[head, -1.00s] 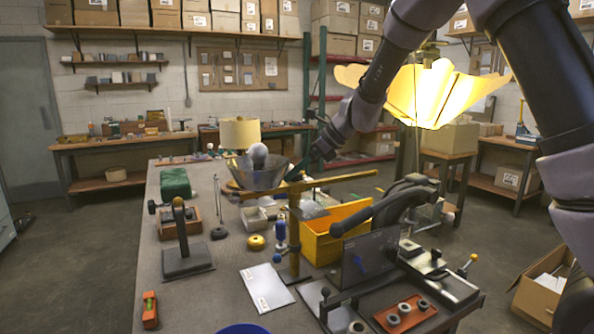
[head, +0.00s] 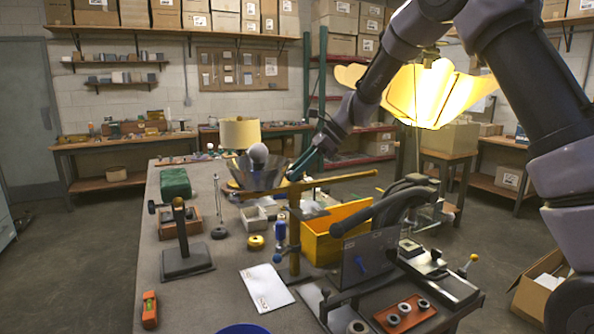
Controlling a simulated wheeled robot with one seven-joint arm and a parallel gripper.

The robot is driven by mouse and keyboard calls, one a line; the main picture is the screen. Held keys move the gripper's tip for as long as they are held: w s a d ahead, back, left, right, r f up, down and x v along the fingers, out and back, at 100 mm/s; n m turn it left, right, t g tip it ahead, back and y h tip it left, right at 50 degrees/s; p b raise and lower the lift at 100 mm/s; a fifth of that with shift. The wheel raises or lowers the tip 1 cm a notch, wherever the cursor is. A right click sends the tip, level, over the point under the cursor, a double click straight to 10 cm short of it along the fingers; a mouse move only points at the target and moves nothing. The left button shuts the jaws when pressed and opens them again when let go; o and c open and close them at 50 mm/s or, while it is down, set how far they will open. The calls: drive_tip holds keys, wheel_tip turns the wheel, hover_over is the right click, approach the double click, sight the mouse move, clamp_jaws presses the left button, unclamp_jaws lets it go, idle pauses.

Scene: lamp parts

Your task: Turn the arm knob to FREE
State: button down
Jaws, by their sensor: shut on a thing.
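A wooden balance arm (head: 345,177) lies nearly level across the top of an upright wooden post (head: 294,235) on the bench. My gripper (head: 293,175) reaches in from the upper right, with its fingertips at the joint where arm and post meet. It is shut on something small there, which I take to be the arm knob. The fingers cover the knob, so its pointer and any FREE marking cannot be read.
A yellow bin (head: 333,232) and a dark clamp-like device (head: 405,205) stand right of the post. A metal bowl (head: 258,172) is behind it. A white sheet (head: 266,287) lies in front. A lit petal lampshade (head: 430,92) hangs beside my arm.

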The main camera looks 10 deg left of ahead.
drive_tip(key=n+g, duration=0.1)
drive_tip(key=n+g+h, duration=0.1)
drive_tip(key=n, duration=0.1)
drive_tip(key=n+g, duration=0.1)
drive_tip(key=shift+w+n+h, duration=0.25)
drive_tip(key=shift+n+h, duration=0.05)
drive_tip(key=shift+n, duration=0.1)
drive_tip(key=n+g+h, duration=0.2)
drive_tip(key=n, duration=0.1)
drive_tip(key=shift+a+n, duration=0.15)
drive_tip(key=shift+n, duration=0.15)
drive_tip(key=n+h, duration=0.1)
drive_tip(key=n, duration=0.1)
drive_tip(key=n+g+h, duration=0.1)
drive_tip(key=n+h, duration=0.1)
drive_tip(key=shift+w+a, duration=0.1)
drive_tip(key=shift+a, duration=0.1)
drive_tip(key=shift+n+g+h, duration=0.3)
drive_tip(key=shift+n+h, duration=0.9)
drive_tip(key=shift+n, duration=0.4)
drive_tip(key=shift+c, duration=1.3)
unclamp_jaws()
